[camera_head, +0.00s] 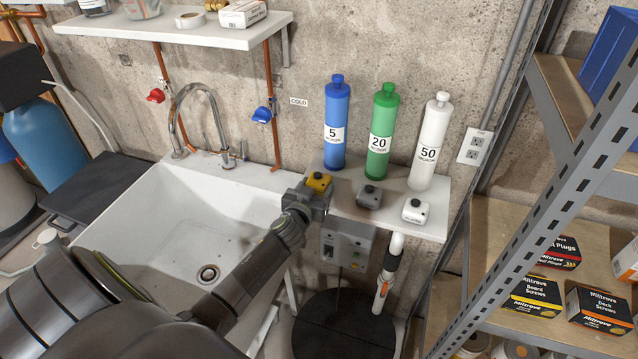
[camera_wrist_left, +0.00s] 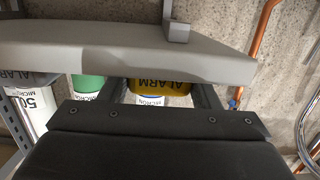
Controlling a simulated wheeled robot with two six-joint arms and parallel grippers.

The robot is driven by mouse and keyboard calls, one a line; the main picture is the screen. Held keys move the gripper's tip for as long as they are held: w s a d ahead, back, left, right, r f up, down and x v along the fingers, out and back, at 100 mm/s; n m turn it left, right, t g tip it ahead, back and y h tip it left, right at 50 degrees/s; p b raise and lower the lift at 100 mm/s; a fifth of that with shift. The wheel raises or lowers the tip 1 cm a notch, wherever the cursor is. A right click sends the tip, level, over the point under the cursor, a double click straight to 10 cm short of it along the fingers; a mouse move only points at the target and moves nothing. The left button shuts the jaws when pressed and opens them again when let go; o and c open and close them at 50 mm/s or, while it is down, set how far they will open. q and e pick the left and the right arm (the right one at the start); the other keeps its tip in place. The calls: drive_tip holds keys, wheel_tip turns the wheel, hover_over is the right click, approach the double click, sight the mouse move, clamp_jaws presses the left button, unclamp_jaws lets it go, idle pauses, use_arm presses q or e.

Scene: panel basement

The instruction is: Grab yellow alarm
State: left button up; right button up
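The yellow alarm (camera_head: 319,182) is a small box with a dark button on top, at the left end of the small white shelf (camera_head: 345,208). My left gripper (camera_head: 308,196) reaches it from the front left and partly hides it. In the left wrist view, which is upside down, the yellow alarm (camera_wrist_left: 160,87) shows its ALARM lettering between my two spread fingers (camera_wrist_left: 160,98). The fingers look open on either side of it; contact is not clear. The shelf edge hides part of the alarm and the fingertips there. My right gripper is not in view.
A grey alarm (camera_head: 369,196) and a white alarm (camera_head: 415,210) sit to the right. Blue (camera_head: 337,120), green (camera_head: 381,132) and white (camera_head: 431,140) bottles stand behind. A sink (camera_head: 185,230) lies left; a metal rack (camera_head: 560,190) stands right.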

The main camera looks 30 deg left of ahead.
use_arm(q)
drive_tip(key=c, duration=0.4)
drive_tip(key=shift+r, duration=0.15)
